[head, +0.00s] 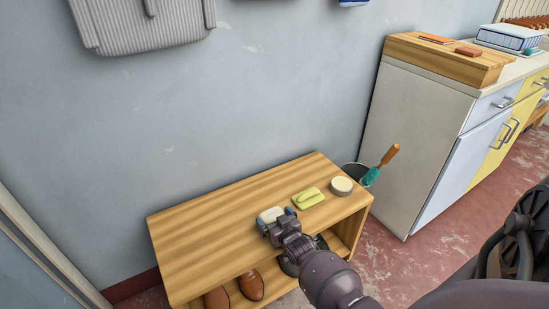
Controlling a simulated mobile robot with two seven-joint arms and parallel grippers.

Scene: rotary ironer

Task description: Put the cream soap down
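The cream soap (270,214) is a small pale block over the near-middle part of the wooden bench top (205,232). My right gripper (275,218) reaches in from the lower right, with a finger on each side of the soap, and looks shut on it. I cannot tell whether the soap touches the bench top or is held just above it. My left gripper is not in view.
A yellow-green item (308,198) and a round pale tin (341,188) stand right of the soap. The bench top's left half is clear. Brown shoes (250,285) sit underneath. A bucket with a green-and-orange tool (381,165) and a cabinet (412,145) are at right.

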